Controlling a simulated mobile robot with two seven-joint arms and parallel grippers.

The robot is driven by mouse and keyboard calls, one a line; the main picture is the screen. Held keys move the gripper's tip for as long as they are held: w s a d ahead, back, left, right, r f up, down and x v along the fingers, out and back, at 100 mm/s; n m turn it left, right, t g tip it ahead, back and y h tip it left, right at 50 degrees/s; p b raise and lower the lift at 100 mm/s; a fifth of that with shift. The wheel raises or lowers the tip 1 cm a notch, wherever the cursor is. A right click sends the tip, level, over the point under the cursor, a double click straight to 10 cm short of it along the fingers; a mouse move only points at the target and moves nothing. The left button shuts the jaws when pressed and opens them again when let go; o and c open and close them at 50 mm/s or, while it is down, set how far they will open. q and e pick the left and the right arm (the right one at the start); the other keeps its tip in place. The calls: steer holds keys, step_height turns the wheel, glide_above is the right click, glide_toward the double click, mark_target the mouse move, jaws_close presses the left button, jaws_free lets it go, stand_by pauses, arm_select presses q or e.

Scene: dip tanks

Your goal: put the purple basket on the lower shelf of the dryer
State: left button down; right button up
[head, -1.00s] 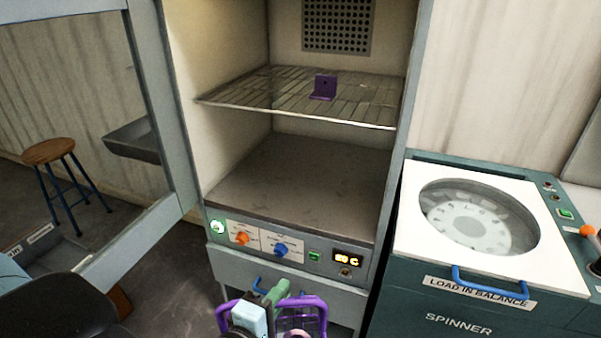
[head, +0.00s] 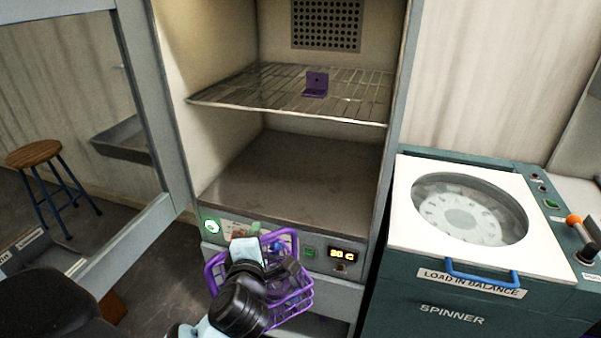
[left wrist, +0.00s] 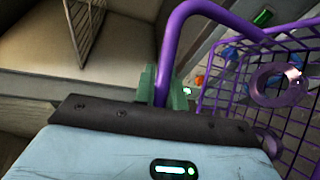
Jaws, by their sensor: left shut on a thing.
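The purple wire basket (head: 304,296) is in the air in front of the dryer's control panel, below the level of the lower shelf, and looks tilted. My left gripper (head: 257,234) is shut on its handle. In the left wrist view the green fingers (left wrist: 165,88) close around the purple handle (left wrist: 170,50), and the basket mesh (left wrist: 222,88) is at the right. A purple ring-shaped part (left wrist: 280,86) shows at the basket. The dryer (head: 178,120) stands open. Its lower shelf (head: 290,180) is a bare, flat surface. My right gripper is not in view.
The upper wire shelf (head: 240,95) holds a purple bracket (head: 316,84). The dryer's open glazed door (head: 150,130) stands at the left. The spinner (head: 440,300), with a blue handle (head: 482,279), stands close on the right. A stool (head: 35,154) is at the far left.

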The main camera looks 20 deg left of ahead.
arm_select(q)
steer(key=w+a+r+n+g+y+p, duration=0.1)
steer(key=w+a+r+n+g+y, duration=0.5)
steer(key=r+n+g+y, duration=0.2)
steer(key=shift+w+a+r, duration=0.15)
steer(key=shift+a+r, duration=0.1)
steer(key=shift+r, duration=0.5)
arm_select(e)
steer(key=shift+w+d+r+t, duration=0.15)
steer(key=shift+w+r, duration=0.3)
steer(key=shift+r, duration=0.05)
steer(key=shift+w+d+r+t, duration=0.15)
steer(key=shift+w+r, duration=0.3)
